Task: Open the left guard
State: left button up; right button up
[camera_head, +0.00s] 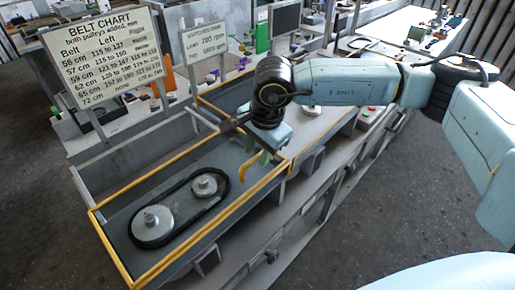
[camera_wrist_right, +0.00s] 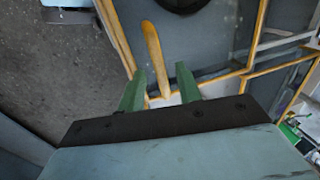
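The left bay (camera_head: 175,185) of the blower housing has a yellow-edged rim and shows a black belt (camera_head: 181,229) around two grey pulleys. I cannot tell whether a clear guard covers it. A yellow handle (camera_head: 243,176) stands at the bay's right front corner. My right gripper (camera_head: 257,152) is above and just beside that handle, pointing down. In the right wrist view its green fingers (camera_wrist_right: 160,84) are apart, with the yellow handle (camera_wrist_right: 152,50) showing between them; contact is not visible. My left gripper is not in view.
A belt chart sign (camera_head: 103,58) stands behind the left bay, and a speed sign (camera_head: 203,43) stands behind the housing. A second yellow-edged bay (camera_head: 228,92) lies behind my right gripper. Grey floor (camera_head: 340,250) in front is clear.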

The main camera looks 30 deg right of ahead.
jog(key=shift+f, duration=0.15)
jog(key=shift+c, duration=0.2)
grip_shut()
jog(key=shift+w, duration=0.1)
